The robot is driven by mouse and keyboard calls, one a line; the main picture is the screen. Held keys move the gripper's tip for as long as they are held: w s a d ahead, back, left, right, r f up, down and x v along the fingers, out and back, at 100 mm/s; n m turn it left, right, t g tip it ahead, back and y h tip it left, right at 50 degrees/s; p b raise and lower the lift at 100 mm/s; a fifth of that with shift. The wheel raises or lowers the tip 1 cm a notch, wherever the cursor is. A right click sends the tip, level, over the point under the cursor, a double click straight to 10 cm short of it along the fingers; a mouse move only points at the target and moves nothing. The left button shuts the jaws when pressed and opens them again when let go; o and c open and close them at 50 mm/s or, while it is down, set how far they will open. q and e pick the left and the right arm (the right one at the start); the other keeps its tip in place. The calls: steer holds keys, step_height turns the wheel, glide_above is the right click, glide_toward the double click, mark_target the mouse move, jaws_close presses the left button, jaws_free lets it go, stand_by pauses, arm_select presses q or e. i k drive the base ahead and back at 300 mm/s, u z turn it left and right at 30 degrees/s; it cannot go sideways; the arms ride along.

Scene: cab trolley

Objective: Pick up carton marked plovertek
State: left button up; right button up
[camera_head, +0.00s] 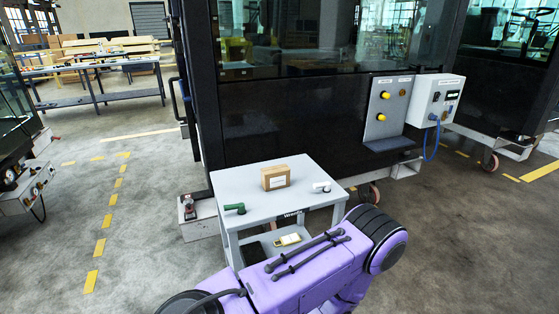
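A small brown carton (269,181) with a white label on its front stands upright on the light grey top of a trolley (279,208), near the middle of the far half. The label's print is too small to read, so I cannot tell whether it says plovertek. Neither of my grippers shows in the head view. Nothing touches the carton.
A green item (235,208) lies left on the trolley top and a white one (321,186) right. A yellowish item (288,240) sits on the lower shelf. A dark glazed cab (290,125) stands close behind. Floor to the left is largely clear.

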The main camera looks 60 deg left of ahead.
mark_target(274, 177)
steer(key=u, duration=0.65)
steer(key=i, duration=1)
steer(key=u, duration=0.9)
